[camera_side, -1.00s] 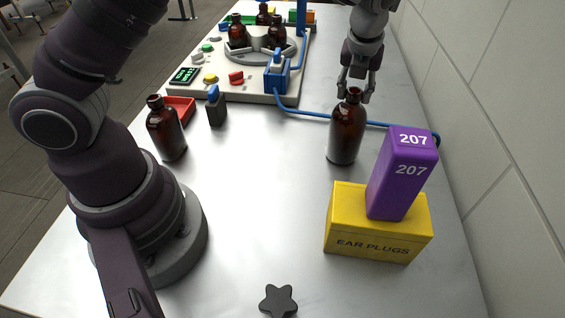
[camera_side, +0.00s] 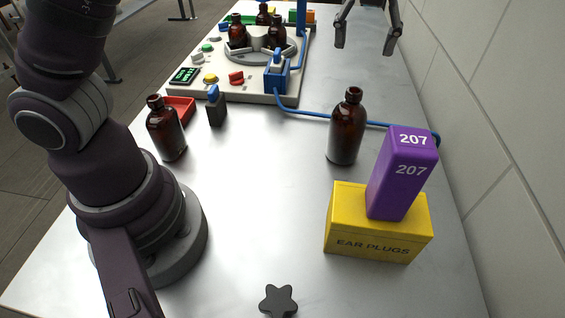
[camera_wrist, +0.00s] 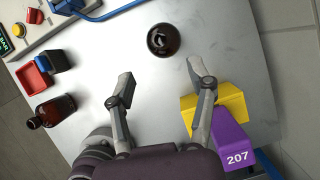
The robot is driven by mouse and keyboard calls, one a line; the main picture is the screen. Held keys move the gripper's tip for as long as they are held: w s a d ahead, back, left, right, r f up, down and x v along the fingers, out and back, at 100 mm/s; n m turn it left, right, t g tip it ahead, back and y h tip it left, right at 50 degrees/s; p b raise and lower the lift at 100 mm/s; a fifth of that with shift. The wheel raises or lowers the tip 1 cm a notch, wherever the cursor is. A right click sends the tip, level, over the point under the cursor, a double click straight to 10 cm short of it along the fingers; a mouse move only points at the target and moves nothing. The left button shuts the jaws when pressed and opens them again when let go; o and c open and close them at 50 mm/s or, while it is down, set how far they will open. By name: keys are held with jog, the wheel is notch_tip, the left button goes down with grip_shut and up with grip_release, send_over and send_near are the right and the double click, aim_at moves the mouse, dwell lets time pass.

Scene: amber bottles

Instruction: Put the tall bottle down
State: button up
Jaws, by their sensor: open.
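A tall amber bottle (camera_side: 346,128) stands upright on the metal table, left of the purple box and in front of the blue hose. In the wrist view the bottle (camera_wrist: 163,40) is seen from above, beyond the fingertips and apart from them. My gripper (camera_side: 367,44) is open and empty, above and behind the bottle in the side view. Its two spread fingers also show in the wrist view (camera_wrist: 160,75). Another amber bottle (camera_side: 166,130) stands at the left near my arm's base; it also shows in the wrist view (camera_wrist: 54,111).
A purple box (camera_side: 402,175) marked 207 stands on a yellow ear plugs box (camera_side: 378,232). A white machine (camera_side: 255,92) holding several bottles stands at the back. A red tray (camera_side: 180,108) and a black star knob (camera_side: 278,300) lie on the table. The table's middle is clear.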

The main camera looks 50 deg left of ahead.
jog(key=s+a+f+n+t+h, duration=0.1)
jog(key=s+a+n, duration=0.2)
jog(key=s+n, duration=0.5)
jog(key=s+a+f+n+h, duration=0.1)
jog(key=s+a+n, duration=0.2)
jog(key=s+n, duration=0.6)
jog(key=n, duration=1.2)
jog(key=shift+a+t+h, duration=0.3)
jog(key=shift+t, duration=0.1)
